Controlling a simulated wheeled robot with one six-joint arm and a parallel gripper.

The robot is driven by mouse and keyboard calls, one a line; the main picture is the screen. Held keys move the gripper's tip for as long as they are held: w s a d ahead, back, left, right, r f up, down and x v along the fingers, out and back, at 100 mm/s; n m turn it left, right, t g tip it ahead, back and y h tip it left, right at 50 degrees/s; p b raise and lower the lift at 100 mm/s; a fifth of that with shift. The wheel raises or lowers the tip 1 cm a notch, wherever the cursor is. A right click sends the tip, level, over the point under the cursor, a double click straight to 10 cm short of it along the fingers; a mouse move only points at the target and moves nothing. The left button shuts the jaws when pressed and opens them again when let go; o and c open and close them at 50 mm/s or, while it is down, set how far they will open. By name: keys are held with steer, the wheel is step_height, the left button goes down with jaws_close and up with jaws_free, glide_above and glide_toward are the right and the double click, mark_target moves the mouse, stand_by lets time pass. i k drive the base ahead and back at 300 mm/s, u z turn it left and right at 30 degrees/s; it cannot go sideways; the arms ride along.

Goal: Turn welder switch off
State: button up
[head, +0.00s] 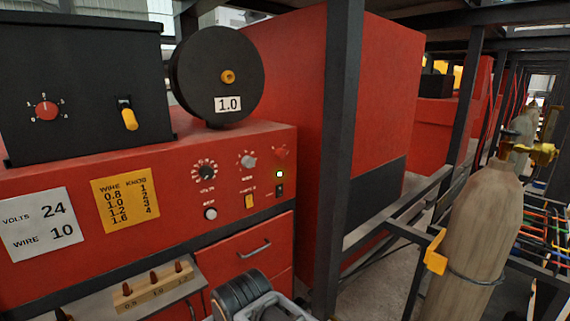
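The red welder (150,215) fills the left of the head view, its front panel facing me. On the panel are a volts dial (204,172), a second dial with a pale knob (247,161) and a yellow switch (249,201). At the panel's right, a small black switch (279,190) sits under a lit pale lamp (280,174). The labels by these two switches are too small to read, and so is their setting. A black and grey mechanism (258,300) at the bottom edge may be my gripper; no fingertips show clearly. It appears apart from the panel.
A black box (80,90) with a red knob and yellow lever sits on the welder, beside a black wire spool (217,78). A dark post (338,150) stands right of the panel. A gas cylinder (470,235) stands at right. A tip rack (152,284) is below.

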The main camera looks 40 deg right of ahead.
mark_target(280, 153)
steer(key=z, duration=0.6)
steer(key=i, duration=0.4)
steer(key=z, duration=0.2)
